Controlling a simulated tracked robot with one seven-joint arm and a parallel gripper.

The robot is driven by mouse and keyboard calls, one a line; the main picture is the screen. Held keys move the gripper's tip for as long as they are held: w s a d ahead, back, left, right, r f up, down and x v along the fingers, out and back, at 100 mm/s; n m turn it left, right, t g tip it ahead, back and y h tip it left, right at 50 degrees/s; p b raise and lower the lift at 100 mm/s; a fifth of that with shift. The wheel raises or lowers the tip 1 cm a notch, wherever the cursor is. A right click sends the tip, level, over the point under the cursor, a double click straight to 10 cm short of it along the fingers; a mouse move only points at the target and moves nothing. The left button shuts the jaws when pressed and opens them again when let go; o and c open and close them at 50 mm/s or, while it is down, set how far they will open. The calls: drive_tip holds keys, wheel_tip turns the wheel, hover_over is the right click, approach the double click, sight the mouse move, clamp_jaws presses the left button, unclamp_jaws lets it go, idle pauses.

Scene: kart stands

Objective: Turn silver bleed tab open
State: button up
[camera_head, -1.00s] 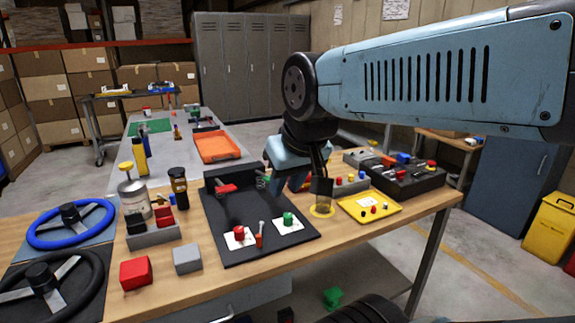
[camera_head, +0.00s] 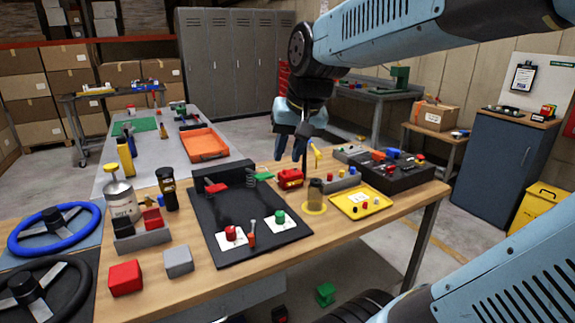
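My gripper (camera_head: 290,152) hangs fingers down above the far right part of the workbench, behind the red block (camera_head: 290,178). Nothing shows clearly between its light-blue fingers, and their gap is hard to judge. I cannot make out a silver tab for certain. A small upright piece with a silvery top and red base (camera_head: 252,232) stands on the black board (camera_head: 215,205), between a red knob (camera_head: 231,233) and a green knob (camera_head: 279,217) on white plates. My gripper is well apart from these, farther back and higher.
A dark jar (camera_head: 315,192) stands in a yellow ring, beside a yellow tray (camera_head: 372,203) and a black control box (camera_head: 405,176). Air above the black board is clear.

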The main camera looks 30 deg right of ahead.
drive_tip(key=w+d+m+g, duration=0.2)
drive_tip(key=w+d+m, duration=0.25)
drive_tip(key=w, duration=0.55)
drive_tip(key=m+g+h, duration=0.3)
drive_tip(key=m+h, duration=0.2)
drive_tip(key=m, duration=0.7)
hover_over(293, 172)
drive_tip(key=w+a, duration=0.1)
drive_tip(key=a, duration=0.4)
wheel_tip(293, 172, down, 11)
drive_tip(key=x, duration=1.4)
drive_tip(key=shift+s+r, duration=0.1)
drive_tip(key=shift+c, duration=0.3)
clamp_jaws()
